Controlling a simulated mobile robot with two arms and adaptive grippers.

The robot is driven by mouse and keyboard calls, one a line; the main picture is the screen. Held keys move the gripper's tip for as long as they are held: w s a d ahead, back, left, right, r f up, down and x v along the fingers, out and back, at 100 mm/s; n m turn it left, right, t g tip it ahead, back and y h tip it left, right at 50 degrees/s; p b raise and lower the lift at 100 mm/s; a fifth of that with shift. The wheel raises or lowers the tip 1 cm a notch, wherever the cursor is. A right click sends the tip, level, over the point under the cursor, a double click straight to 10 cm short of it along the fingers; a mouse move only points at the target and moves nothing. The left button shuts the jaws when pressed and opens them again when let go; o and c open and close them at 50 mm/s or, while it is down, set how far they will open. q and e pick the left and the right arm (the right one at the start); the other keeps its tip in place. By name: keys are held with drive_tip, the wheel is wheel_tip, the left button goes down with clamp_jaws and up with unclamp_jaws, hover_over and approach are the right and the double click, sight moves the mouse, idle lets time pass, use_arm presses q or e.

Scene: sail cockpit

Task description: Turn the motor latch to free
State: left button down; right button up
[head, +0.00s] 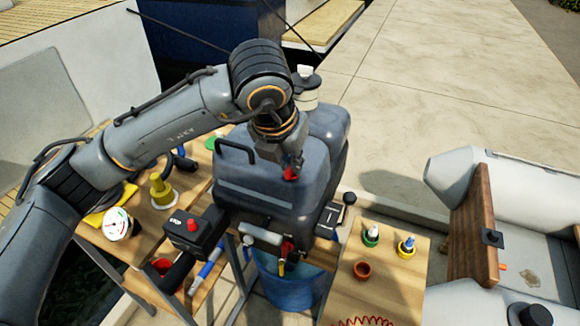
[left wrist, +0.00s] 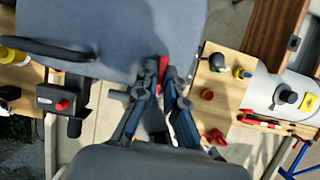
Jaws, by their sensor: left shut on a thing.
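The motor (head: 270,180) is a large dark grey housing with a black handle, standing in the middle of the head view. It fills the upper part of the left wrist view (left wrist: 130,35). A small red latch (head: 290,175) is at its right side, and also shows between the fingers in the left wrist view (left wrist: 163,68). My left gripper (head: 291,163) reaches down onto the latch. In the left wrist view its two fingers (left wrist: 161,78) close around the red piece. The fingers hide part of the latch, so its exact angle is unclear. My right gripper is out of view.
A black box with a red button (head: 193,226) is left of the motor. Small bottles (head: 371,235) and an orange cup (head: 362,270) are on the right bench. A blue bucket (head: 290,290) is below.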

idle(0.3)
use_arm(q)
drive_tip(key=c, duration=1.4)
unclamp_jaws()
drive_tip(key=shift+c, duration=0.2)
drive_tip(key=v, duration=1.2)
drive_tip(key=shift+s, duration=0.15)
